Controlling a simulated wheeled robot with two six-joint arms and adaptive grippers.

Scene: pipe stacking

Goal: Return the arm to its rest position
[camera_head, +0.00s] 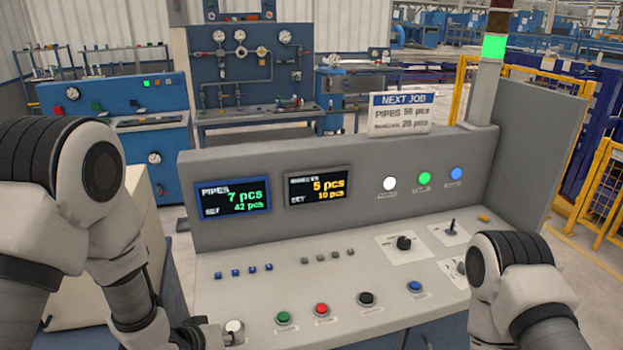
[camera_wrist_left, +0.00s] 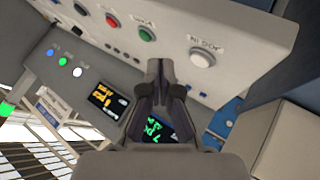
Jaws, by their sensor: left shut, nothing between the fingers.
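My left gripper (camera_head: 208,333) is low at the front left of the grey control console (camera_head: 340,215), close beside a white round button (camera_head: 234,326). In the left wrist view its two fingers (camera_wrist_left: 161,68) are shut together and empty. The white button also shows there (camera_wrist_left: 203,59), apart from the fingertips in the picture; I cannot tell the exact gap. My left arm fills the left of the head view. My right arm comes in at the lower right, and its gripper is out of view.
The console top carries a green button (camera_head: 284,317), a red button (camera_head: 322,310), a black knob (camera_head: 367,299) and a blue button (camera_head: 415,287). Its upright panel has a pipes display (camera_head: 233,197) and a second display (camera_head: 318,185). A yellow fence (camera_head: 600,190) stands at the right.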

